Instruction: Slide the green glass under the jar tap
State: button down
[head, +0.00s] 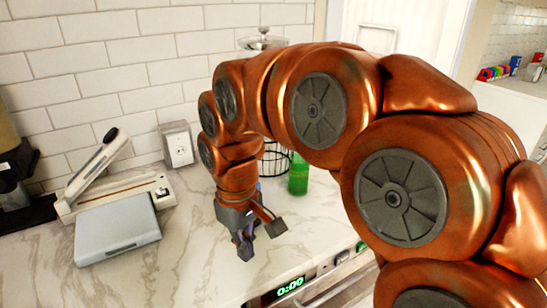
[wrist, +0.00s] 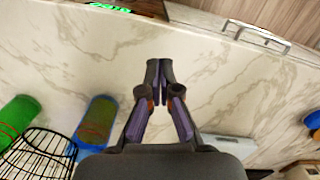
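The green glass (head: 298,176) stands on the marble counter, just right of my forearm in the head view and beside the black wire stand (head: 276,160). In the wrist view the green glass (wrist: 18,118) is at the left edge, next to the wire stand (wrist: 38,155). The jar shows only its clear lid (head: 263,40) above my arm; its body is mostly hidden and I cannot see the tap. My gripper (head: 244,246) points down over the counter, in front of and left of the glass. In the wrist view its fingertips (wrist: 159,68) are together, with nothing between them.
A blue glass (wrist: 97,120) stands between the green glass and my gripper in the wrist view. The counter's front edge has an appliance display (head: 290,288).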

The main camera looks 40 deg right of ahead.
jog(key=s+a+f, duration=0.3)
jog(key=s, duration=0.3)
jog(key=s+a+f+m+g, duration=0.1)
jog(key=s+a+f, duration=0.2)
jog(key=s, duration=0.3)
jog(key=shift+a+f, duration=0.15)
jog(key=shift+f, duration=0.5)
